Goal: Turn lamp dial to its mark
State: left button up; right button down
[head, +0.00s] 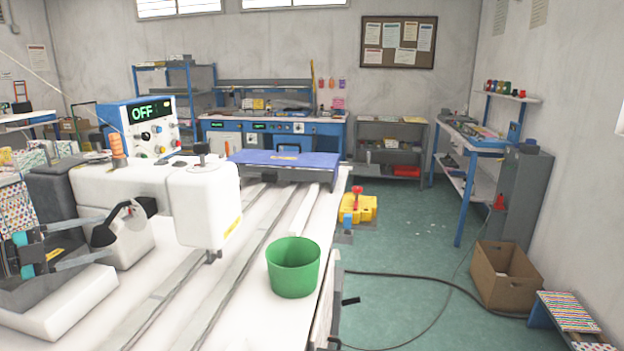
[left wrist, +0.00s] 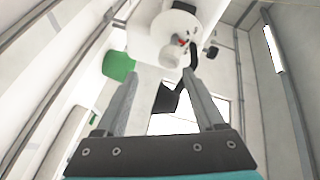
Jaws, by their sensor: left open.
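A black lamp shade (head: 103,236) on a short arm stands by the white sewing machine (head: 205,200) at the left. It also shows in the left wrist view (left wrist: 166,98). A blue and white control box (head: 150,128) behind has several knobs and a green display reading OFF. I cannot tell which knob is the lamp dial, and its mark is not readable. My left gripper (head: 110,244) is open beside the machine, its fingers pointing right; in the wrist view (left wrist: 160,75) the shade appears between them, without clear contact. My right gripper is out of view.
A green bucket (head: 294,267) stands on the white table near its right edge. A blue bench-like piece (head: 285,159) sits on the rails farther back. A cardboard box (head: 506,278) and a black cable lie on the green floor at the right.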

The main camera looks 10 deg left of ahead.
pick_arm(q)
jog(key=m+y+p, duration=0.1)
jog(key=m+p, duration=0.1)
jog(key=m+g+y+p, duration=0.1)
jog(key=p, duration=0.1)
jog(key=shift+r+m+y+p, duration=0.2)
jog(key=shift+m+y+p, duration=0.15)
jog(key=shift+m+y, duration=0.05)
dwell(0.4)
